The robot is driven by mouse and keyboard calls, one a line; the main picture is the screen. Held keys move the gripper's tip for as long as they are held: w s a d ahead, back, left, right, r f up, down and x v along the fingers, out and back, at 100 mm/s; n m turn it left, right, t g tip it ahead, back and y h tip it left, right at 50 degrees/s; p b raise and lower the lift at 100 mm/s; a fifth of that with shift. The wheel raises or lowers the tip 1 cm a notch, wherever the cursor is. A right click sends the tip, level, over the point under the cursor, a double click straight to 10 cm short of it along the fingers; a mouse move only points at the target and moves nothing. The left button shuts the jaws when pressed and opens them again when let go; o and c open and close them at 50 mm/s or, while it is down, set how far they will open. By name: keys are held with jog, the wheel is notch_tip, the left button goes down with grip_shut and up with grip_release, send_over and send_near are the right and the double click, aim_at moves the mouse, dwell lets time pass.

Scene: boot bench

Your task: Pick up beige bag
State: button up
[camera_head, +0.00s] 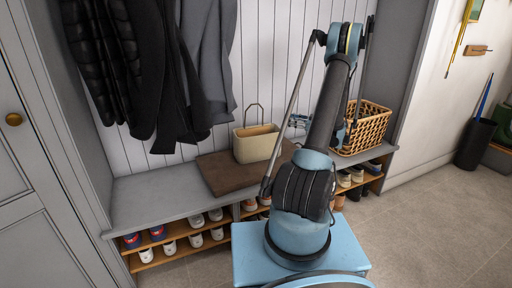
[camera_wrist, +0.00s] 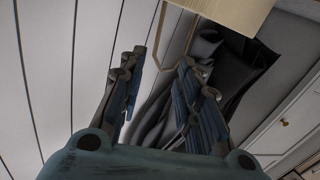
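The beige bag (camera_head: 256,143) stands upright on a brown mat on the bench, its thin loop handle (camera_head: 254,113) raised above it. My gripper (camera_head: 298,122) is to the right of the bag at about the height of its top, partly hidden behind my arm. In the wrist view the bag (camera_wrist: 228,12) shows at the top edge, cut off, with its handle (camera_wrist: 163,38) extending down toward the fingertips. My gripper (camera_wrist: 160,72) is open there, with a clear empty gap between its fingers. The handle appears beyond the fingertips; I cannot tell the exact distance.
A wicker basket (camera_head: 366,128) stands on the bench at the right. Dark and grey coats (camera_head: 207,60) hang above the left part. The brown mat (camera_head: 216,172) lies under the bag. Shoes (camera_head: 195,240) fill the shelves below. The bench top (camera_head: 150,200) is clear at the left.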

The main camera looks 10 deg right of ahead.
jog(key=shift+w+f+x, duration=0.15)
jog(key=shift+x, duration=4.1)
jog(key=shift+w+f+x, duration=0.1)
jog(key=shift+f+x, duration=0.1)
jog(key=shift+x, duration=4.1)
jog(key=shift+d, duration=0.2)
jog(key=shift+c, duration=0.5)
grip_shut()
